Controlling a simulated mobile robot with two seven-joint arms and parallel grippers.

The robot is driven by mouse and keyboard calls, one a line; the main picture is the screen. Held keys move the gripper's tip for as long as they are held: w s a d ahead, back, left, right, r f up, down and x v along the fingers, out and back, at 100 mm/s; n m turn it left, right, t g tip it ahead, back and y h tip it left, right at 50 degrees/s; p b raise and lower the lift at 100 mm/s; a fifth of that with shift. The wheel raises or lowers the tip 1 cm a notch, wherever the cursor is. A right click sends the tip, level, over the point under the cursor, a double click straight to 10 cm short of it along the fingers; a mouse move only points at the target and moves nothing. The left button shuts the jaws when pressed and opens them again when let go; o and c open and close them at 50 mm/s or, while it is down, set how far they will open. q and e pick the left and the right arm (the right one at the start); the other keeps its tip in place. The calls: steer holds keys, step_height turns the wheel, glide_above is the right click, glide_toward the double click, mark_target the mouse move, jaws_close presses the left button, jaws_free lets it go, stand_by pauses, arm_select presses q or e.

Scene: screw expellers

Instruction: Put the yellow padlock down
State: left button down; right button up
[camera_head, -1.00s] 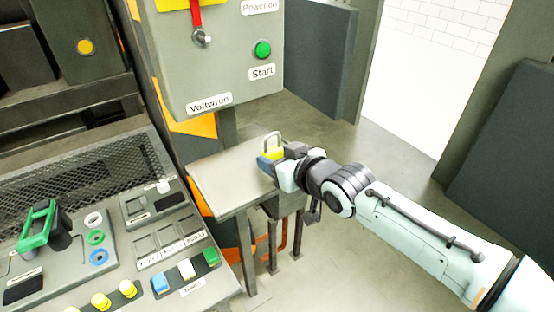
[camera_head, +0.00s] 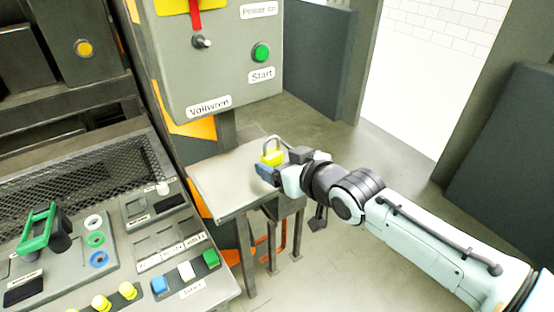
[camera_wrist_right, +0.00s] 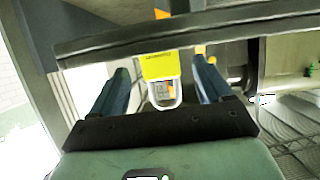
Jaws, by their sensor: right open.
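The yellow padlock (camera_head: 272,157) with its grey shackle stands at the right part of the small grey side table (camera_head: 225,182). It also shows in the right wrist view (camera_wrist_right: 160,68), between the two fingers with a gap on each side. My right gripper (camera_head: 277,170) is open around the padlock, reaching in from the right. The gripper's fingers also show in the right wrist view (camera_wrist_right: 163,85). The padlock's base is partly hidden by the gripper. My left gripper is not in view.
A grey control box with a green Start button (camera_head: 261,52) and a red-handled switch (camera_head: 201,40) stands above the table. A control panel with coloured buttons (camera_head: 185,270) is at the lower left. The table's left part is bare.

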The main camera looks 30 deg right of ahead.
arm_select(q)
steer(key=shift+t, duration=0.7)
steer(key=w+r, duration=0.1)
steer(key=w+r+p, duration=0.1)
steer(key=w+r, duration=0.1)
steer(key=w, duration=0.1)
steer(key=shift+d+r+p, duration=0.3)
arm_select(e)
steer(key=v, duration=1)
steer(key=shift+s, duration=0.15)
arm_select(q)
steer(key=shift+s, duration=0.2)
arm_select(e)
steer(key=shift+f, duration=0.1)
